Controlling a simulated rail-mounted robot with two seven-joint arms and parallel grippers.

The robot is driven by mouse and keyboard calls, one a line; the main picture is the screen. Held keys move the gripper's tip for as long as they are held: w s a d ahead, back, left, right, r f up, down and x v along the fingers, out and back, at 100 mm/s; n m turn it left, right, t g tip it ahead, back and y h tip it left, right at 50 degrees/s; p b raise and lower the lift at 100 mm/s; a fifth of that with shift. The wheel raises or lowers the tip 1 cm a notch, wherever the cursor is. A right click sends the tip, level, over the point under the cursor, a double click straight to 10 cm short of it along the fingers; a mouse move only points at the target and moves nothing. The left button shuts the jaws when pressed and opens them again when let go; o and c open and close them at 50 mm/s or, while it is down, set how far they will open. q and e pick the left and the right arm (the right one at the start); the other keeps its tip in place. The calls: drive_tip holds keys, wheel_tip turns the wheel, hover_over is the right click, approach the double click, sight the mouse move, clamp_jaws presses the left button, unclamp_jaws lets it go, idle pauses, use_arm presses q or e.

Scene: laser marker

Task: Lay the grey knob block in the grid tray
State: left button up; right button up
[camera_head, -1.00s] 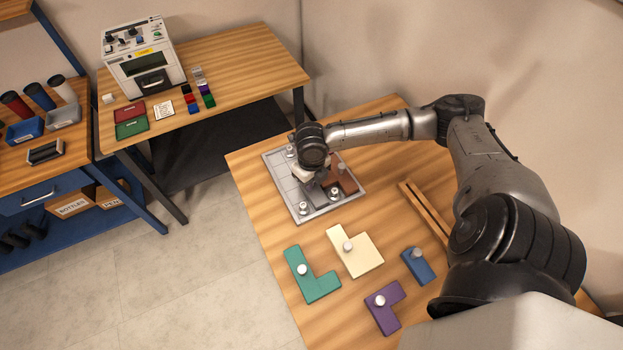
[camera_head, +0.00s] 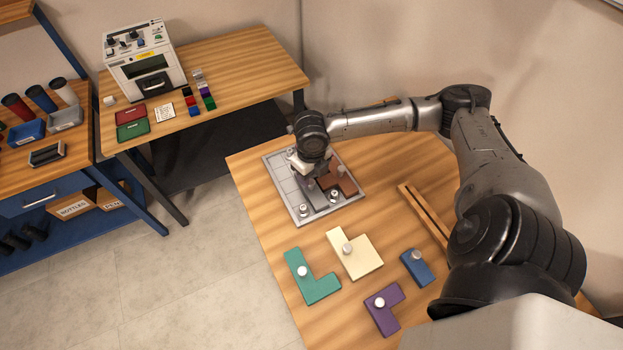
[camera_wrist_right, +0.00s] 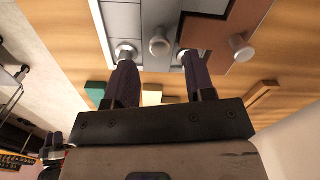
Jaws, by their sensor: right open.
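The grid tray (camera_head: 282,176) lies flat on the wooden table. The grey knob block (camera_head: 316,199) lies in it, beside the brown block (camera_head: 341,183). My right gripper (camera_head: 309,175) is over the tray and hides part of the grey block. In the right wrist view, the grey block (camera_wrist_right: 155,16) shows beyond the fingers, with its knob (camera_wrist_right: 159,45) between the two fingertips. My right gripper (camera_wrist_right: 158,61) is open, with a gap on each side of that knob. The brown block also shows at the right of that view (camera_wrist_right: 228,27).
Teal (camera_head: 310,282), cream (camera_head: 358,258), purple (camera_head: 383,315) and blue (camera_head: 418,268) knob blocks lie on the table in front of the tray. A slotted wooden strip (camera_head: 425,215) lies to the right. More knobs stand on the tray's near side.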

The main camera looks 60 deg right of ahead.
sight(311, 182)
wheel_tip(311, 182, up, 8)
drive_tip(key=p, duration=0.1)
drive_tip(key=shift+f, duration=0.25)
idle(0.6)
